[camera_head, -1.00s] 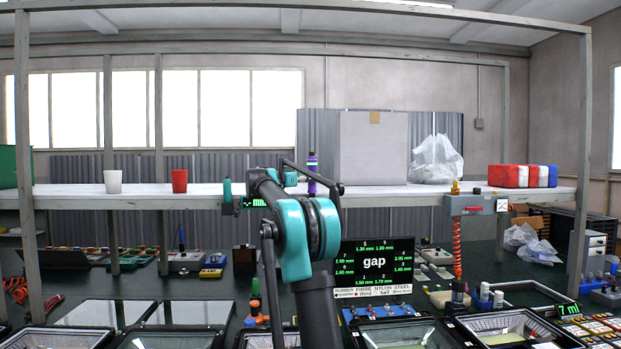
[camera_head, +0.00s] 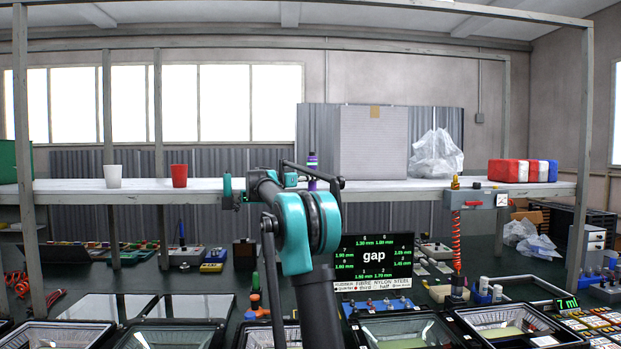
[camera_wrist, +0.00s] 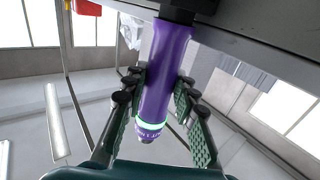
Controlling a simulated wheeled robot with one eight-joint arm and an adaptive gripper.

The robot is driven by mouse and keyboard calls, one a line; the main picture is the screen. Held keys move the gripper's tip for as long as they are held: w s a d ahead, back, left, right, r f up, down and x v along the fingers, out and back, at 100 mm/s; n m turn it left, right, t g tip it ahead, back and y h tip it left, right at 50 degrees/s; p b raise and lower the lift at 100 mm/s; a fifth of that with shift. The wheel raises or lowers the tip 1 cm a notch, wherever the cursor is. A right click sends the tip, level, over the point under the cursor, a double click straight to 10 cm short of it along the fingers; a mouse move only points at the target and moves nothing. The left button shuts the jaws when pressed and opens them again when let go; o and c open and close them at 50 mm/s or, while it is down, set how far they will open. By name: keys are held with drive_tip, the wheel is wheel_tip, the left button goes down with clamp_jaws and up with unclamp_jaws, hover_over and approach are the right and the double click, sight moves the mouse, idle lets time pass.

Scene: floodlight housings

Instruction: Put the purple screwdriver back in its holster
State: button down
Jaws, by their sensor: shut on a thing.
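The purple screwdriver (camera_wrist: 168,70) shows large in the wrist view, with a pale green-white ring and lettering near its lower end. My gripper (camera_wrist: 158,92) is shut on it, one finger pad on each side. The screwdriver's upper end meets a dark block (camera_wrist: 186,8) under a grey beam; I cannot tell whether it is in the block or in front of it. In the head view the screwdriver (camera_head: 312,184) stands upright behind my arm at shelf height, partly covered by a dark link. I cannot clearly identify the holster.
A long shelf (camera_head: 400,194) crosses behind my arm, bearing a white cup (camera_head: 113,176), a red cup (camera_head: 179,176) and a plastic bag (camera_head: 436,157). Floodlight housings (camera_head: 410,331) line the front.

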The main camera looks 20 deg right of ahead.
drive_tip(key=shift+f, duration=0.45)
drive_tip(key=c, duration=1.1)
unclamp_jaws()
drive_tip(key=shift+c, duration=0.2)
drive_tip(key=shift+a, duration=0.1)
drive_tip(key=v, duration=1.2)
drive_tip(key=shift+f, duration=0.1)
